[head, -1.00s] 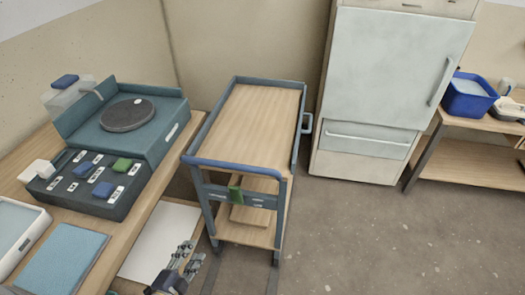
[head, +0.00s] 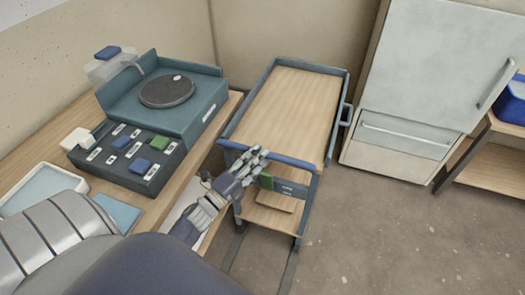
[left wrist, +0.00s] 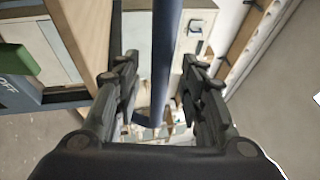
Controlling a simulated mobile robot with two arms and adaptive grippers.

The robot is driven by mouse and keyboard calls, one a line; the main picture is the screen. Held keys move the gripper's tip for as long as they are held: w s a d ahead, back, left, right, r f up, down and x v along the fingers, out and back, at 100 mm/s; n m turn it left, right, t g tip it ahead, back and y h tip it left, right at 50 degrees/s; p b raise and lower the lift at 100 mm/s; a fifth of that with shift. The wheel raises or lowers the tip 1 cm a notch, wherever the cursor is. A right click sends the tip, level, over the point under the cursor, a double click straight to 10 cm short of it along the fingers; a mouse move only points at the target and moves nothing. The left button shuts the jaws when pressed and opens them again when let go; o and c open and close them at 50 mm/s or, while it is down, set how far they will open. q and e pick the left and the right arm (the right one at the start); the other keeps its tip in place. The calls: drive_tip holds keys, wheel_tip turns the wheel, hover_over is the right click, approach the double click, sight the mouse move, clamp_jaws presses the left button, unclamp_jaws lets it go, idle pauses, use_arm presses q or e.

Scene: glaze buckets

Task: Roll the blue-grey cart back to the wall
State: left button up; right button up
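The blue-grey cart (head: 333,120) stands in the middle of the head view, with a wooden top and a lower shelf. Its blue push bar (head: 290,160) runs across the near end. My left gripper (head: 255,160) is at the left part of this bar. In the left wrist view the bar (left wrist: 164,60) passes between the two spread fingers of my left gripper (left wrist: 160,65), with gaps visible beside it. A green lever (head: 265,181) sits on the cart's near end panel; the left wrist view shows it (left wrist: 18,62) above an "OFF" label. My right gripper is not in view.
A workbench (head: 165,195) with a teal wheel unit (head: 190,105) stands close along the cart's left. A pale cabinet (head: 420,75) stands right of the cart, and the wall (head: 285,30) is behind it. Dark tracks (head: 288,270) lie on the floor. Floor at right is clear.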

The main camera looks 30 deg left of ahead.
use_arm(q)
drive_tip(key=shift+x, duration=1.2)
clamp_jaws()
